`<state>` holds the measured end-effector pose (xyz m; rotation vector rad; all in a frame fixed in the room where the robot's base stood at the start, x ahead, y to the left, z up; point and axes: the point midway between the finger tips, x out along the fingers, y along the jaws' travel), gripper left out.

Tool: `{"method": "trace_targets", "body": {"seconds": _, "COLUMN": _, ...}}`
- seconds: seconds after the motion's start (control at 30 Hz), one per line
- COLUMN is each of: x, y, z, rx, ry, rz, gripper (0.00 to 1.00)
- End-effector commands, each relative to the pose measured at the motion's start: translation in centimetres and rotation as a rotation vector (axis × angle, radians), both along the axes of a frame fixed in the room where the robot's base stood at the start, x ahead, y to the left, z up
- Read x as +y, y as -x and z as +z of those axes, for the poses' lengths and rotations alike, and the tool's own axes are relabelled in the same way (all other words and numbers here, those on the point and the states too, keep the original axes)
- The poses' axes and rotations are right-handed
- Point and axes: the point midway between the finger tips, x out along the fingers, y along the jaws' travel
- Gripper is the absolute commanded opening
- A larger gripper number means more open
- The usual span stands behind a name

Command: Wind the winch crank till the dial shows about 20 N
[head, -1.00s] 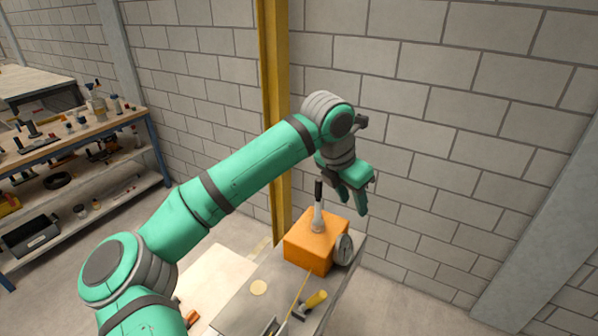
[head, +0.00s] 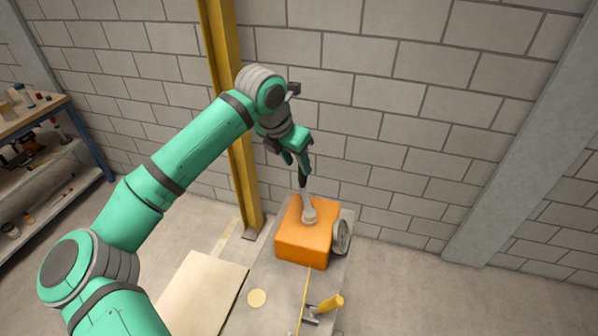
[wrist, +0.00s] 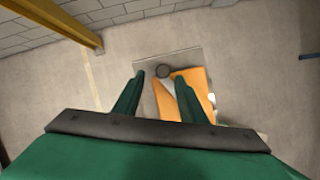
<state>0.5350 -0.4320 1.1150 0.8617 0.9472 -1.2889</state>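The orange winch box (head: 302,243) stands on a grey bench. Its pale crank arm (head: 308,208) rises from the top and ends in a dark upright handle (head: 302,180). The round dial (head: 342,233) is on the box's right side, seen edge-on, so its reading cannot be made out. My gripper (head: 299,168) is just above the handle, fingers pointing down. In the wrist view the fingers (wrist: 160,80) are apart, with the round handle end (wrist: 163,71) showing between the tips and the orange box (wrist: 197,82) below. Whether a finger touches the handle cannot be told.
A yellow post (head: 232,120) stands behind to the left, before the block wall. A shelf (head: 50,150) is at far left.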

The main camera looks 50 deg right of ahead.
Motion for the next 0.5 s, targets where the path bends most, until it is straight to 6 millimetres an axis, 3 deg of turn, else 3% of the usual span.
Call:
{"method": "trace_targets", "body": {"seconds": 0.2, "x": -1.4, "y": 0.0, "z": -3.4, "rx": 0.003, "ry": 0.001, "rz": -0.001, "gripper": 0.38}}
{"method": "trace_targets", "body": {"seconds": 0.5, "x": -1.9, "y": -0.4, "z": -5.3, "rx": 0.001, "ry": 0.0, "rz": 0.004, "gripper": 0.38}}
